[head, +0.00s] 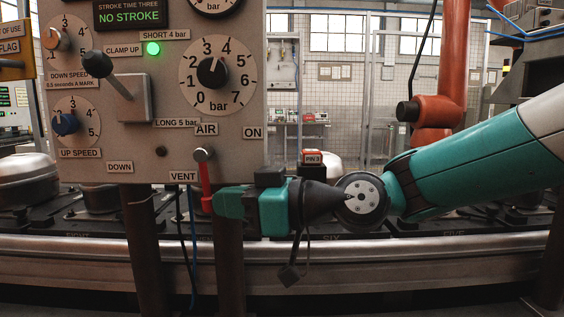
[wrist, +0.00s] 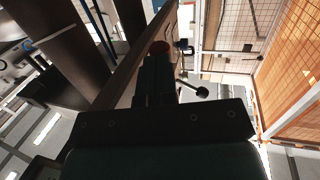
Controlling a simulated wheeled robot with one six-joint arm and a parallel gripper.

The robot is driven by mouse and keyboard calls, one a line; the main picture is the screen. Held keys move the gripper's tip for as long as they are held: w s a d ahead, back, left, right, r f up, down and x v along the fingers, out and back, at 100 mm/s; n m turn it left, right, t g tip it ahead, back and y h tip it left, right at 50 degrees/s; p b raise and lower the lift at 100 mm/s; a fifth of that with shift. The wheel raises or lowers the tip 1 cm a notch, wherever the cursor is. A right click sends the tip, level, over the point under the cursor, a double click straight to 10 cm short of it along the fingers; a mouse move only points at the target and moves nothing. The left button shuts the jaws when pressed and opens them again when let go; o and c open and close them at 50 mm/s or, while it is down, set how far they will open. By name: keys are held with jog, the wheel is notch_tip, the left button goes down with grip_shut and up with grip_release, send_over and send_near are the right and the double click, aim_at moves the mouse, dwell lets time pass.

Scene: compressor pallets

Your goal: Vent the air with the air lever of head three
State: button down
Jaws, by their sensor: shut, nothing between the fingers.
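The air lever (head: 206,182) is a red handle on a round grey pivot at the lower edge of the grey panel (head: 225,130). It hangs almost straight down, beside the VENT label (head: 183,176); the AIR label (head: 206,129) is above and the ON label (head: 252,132) is to the right. My gripper (head: 218,203) is shut and empty, with its tip at the right of the lever's lower end; I cannot tell whether they touch.
The panel also carries a black-ball lever (head: 97,64), a bar dial (head: 217,75), two speed knobs and a lit green lamp (head: 153,48). Blue and black hoses hang below. A metal rail (head: 400,246) and dark pallets run behind my arm. An orange robot arm (head: 440,105) stands back right.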

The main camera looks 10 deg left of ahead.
jog(key=shift+a+f+b, duration=0.2)
jog(key=shift+a+b, duration=0.2)
jog(key=shift+b, duration=0.2)
dwell(0.3)
jog(key=s+d+b, duration=0.1)
jog(key=d+b, duration=0.2)
jog(key=d, duration=1.1)
jog(key=shift+f, duration=0.2)
